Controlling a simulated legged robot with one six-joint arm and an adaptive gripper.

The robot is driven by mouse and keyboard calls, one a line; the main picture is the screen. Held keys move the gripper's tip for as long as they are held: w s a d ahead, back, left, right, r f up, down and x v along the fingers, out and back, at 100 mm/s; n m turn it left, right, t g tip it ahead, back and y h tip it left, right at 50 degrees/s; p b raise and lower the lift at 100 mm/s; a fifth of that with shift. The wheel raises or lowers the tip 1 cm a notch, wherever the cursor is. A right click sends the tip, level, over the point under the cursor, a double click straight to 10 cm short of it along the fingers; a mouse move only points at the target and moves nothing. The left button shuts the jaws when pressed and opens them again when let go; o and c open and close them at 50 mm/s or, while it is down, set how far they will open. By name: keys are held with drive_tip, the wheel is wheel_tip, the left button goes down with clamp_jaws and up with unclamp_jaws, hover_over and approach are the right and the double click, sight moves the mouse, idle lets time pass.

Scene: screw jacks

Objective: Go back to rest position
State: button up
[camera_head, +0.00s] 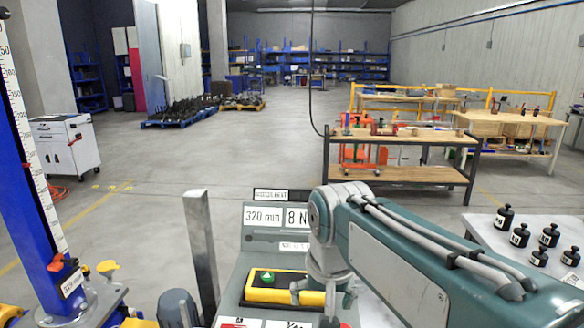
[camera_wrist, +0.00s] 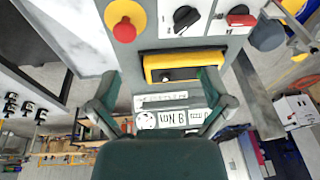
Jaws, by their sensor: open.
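My gripper (camera_head: 315,298) is at the front centre of the head view, over a grey control panel (camera_head: 228,300), and my arm partly hides it. In the wrist view its two fingers stand apart and my gripper (camera_wrist: 160,82) is open with nothing between the fingers. Beyond the fingers is a yellow-framed black unit (camera_wrist: 172,66) on the panel; this unit also shows in the head view (camera_head: 262,294), with a green marked button on it. The panel's labels read 320 mm and 8 N (camera_head: 262,217). A red knob on a yellow base (camera_wrist: 125,30) is in the wrist view.
A blue column with a scale (camera_head: 30,160) stands at the left and a metal post (camera_head: 201,245) stands left of the panel. Black weights (camera_head: 520,235) stand on a table at the right. A workbench (camera_head: 400,138) is behind.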

drive_tip(key=s+d+f+t, duration=0.3)
drive_tip(key=s+d+f, duration=0.3)
drive_tip(key=s+d, duration=0.4)
drive_tip(key=s, duration=0.2)
drive_tip(key=shift+s+d+n+h, duration=0.3)
drive_tip(key=shift+s+d+h, duration=0.05)
drive_tip(key=shift+h, duration=0.05)
